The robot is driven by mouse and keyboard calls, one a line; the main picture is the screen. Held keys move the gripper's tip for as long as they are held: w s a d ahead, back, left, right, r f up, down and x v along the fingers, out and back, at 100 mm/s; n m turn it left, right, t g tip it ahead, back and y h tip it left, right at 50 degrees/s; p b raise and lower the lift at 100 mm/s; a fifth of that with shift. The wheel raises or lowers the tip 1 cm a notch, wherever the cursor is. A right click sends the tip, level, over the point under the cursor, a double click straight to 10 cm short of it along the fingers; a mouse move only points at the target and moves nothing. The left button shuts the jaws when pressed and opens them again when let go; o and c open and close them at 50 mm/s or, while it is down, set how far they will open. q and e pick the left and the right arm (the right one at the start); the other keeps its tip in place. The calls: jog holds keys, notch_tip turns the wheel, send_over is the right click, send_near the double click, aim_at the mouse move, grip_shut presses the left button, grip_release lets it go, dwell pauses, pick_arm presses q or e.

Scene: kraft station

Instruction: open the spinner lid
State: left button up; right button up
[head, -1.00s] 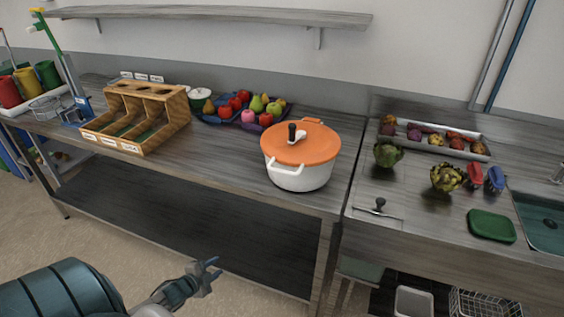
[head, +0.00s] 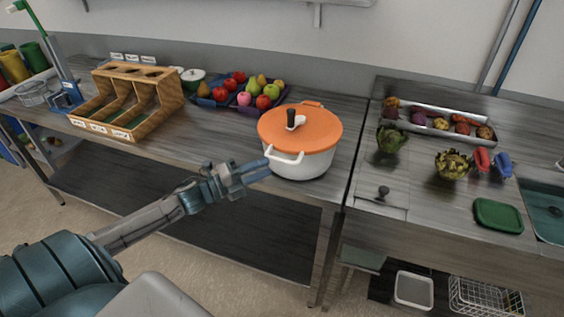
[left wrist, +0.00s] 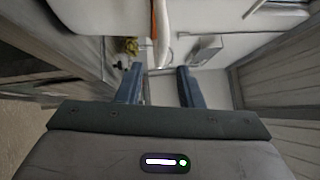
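The spinner is a white pot (head: 303,165) with an orange lid (head: 318,131), standing on the table near its right end. A white crank with a black knob (head: 291,118) sits on top of the lid, which rests on the pot. A white side handle (head: 285,158) sticks out toward the front. My left gripper (head: 267,169) is just front-left of this handle, below lid height. In the left wrist view its two fingers (left wrist: 159,84) are apart with nothing gripped. A white bar with an orange edge (left wrist: 162,38) shows beyond them. My right gripper is not in view.
A wooden divided box (head: 135,105) and a dark tray of fruit (head: 242,106) stand to the left. On the right counter are a vegetable tray (head: 447,120), artichokes, brushes and a green sponge (head: 497,215).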

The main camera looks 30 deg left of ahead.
aim_at(282, 161)
pick_arm(q)
jog(key=shift+r+x, duration=0.2)
jog(key=shift+x, duration=0.65)
jog(key=shift+p+x, duration=0.65)
jog(key=shift+x, duration=0.45)
jog(key=shift+w+d+r+p, duration=0.15)
jog(key=shift+w+d+p, duration=0.1)
jog(key=shift+w+p, duration=0.15)
jog(key=shift+w+d, duration=0.3)
jog(key=shift+w, duration=0.2)
jog(key=shift+w+d+p, duration=0.15)
jog(key=shift+p, duration=0.15)
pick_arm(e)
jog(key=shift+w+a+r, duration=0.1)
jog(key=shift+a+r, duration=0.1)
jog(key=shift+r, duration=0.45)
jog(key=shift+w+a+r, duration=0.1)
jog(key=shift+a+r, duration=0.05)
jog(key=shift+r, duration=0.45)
pick_arm(q)
jog(key=shift+c, duration=0.2)
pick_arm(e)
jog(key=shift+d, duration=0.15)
pick_arm(q)
grip_shut()
